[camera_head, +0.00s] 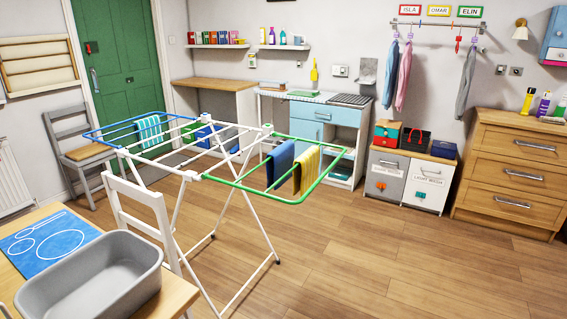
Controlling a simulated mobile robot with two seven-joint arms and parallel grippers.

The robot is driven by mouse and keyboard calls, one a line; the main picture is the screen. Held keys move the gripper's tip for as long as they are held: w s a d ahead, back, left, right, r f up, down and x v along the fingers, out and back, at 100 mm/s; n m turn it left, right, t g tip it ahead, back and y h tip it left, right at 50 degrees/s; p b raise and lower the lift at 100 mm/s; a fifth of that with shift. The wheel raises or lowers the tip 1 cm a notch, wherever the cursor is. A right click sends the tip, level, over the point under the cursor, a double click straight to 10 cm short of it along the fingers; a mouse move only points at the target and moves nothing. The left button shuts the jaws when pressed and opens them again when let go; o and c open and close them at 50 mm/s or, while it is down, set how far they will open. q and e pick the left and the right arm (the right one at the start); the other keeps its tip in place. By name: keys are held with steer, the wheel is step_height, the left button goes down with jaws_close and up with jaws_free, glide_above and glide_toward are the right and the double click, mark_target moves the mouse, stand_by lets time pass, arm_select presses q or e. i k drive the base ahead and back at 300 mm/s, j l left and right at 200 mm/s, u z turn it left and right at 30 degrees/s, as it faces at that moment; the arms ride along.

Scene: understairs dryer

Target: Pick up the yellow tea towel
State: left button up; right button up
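The yellow tea towel (307,170) hangs over the green right wing of a white folding clothes airer (196,178) in the middle of the room. It looks striped with a paler colour. A dark blue cloth (280,166) hangs just left of it on the same wing, close beside it. A teal striped towel (149,132) hangs on the airer's blue left wing. Neither of my grippers shows in the head view.
A wooden table with a grey tub (92,279) and a blue mat (47,246) fills the lower left, with a white chair (142,217) beside it. Wooden drawers (508,174) stand at the right. The floor (370,255) right of the airer is clear.

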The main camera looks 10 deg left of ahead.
mark_target(304, 175)
steer(key=i+l+u, duration=0.95)
steer(key=l+u, duration=0.2)
steer(key=i+l+u, duration=0.1)
steer(key=l+u, duration=0.3)
steer(key=l, duration=0.2)
steer(key=l+u, duration=0.4)
steer(key=i+l, duration=0.05)
steer(key=l, duration=0.1)
